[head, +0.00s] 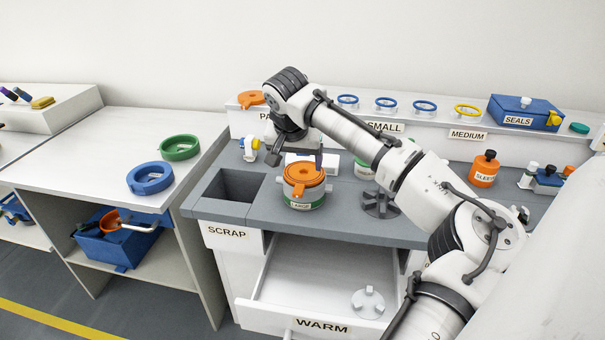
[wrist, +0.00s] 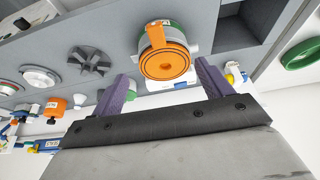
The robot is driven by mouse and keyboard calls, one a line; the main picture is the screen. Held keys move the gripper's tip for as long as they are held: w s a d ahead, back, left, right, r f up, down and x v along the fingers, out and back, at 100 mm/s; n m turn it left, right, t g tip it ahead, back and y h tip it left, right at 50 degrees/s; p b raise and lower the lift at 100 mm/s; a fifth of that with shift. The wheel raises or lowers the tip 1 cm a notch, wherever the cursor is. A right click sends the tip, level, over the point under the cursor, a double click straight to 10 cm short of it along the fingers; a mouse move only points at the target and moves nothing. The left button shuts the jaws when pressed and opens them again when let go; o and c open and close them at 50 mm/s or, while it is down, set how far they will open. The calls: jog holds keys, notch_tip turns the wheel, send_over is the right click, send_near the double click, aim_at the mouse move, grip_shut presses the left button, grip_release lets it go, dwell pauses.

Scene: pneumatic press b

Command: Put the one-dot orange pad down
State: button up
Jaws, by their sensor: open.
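An orange round pad (head: 306,172) with a tab lies flat on top of a round holder with a green band (head: 304,204) labelled LARGE, on the grey bench. The pad also shows in the wrist view (wrist: 165,62), its tab pointing away from my gripper. My gripper (wrist: 162,72) is open, its two purple fingers apart with nothing held between them. The pad lies beyond the fingertips, in line with the gap. In the head view the gripper is just above and behind the pad, partly hidden by my arm. A second orange pad (head: 251,98) lies on the back shelf. I cannot make out dots on either.
The square SCRAP opening (head: 228,185) is left of the holder. A dark finned part (head: 381,204) stands to its right. The WARM drawer (head: 290,318) below is open with a pale part (head: 368,303) inside. Blue (head: 150,178) and green (head: 180,147) rings lie on the left table.

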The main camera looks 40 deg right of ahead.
aim_at(299, 184)
jog(key=x, duration=0.3)
jog(key=shift+a+p+x, duration=0.15)
jog(key=shift+p+x, duration=0.6)
jog(key=shift+x, duration=0.65)
jog(key=shift+a+p+x, duration=0.15)
jog(key=shift+p+x, duration=0.55)
jog(key=shift+x, duration=0.7)
jog(key=shift+s, duration=0.1)
grip_shut()
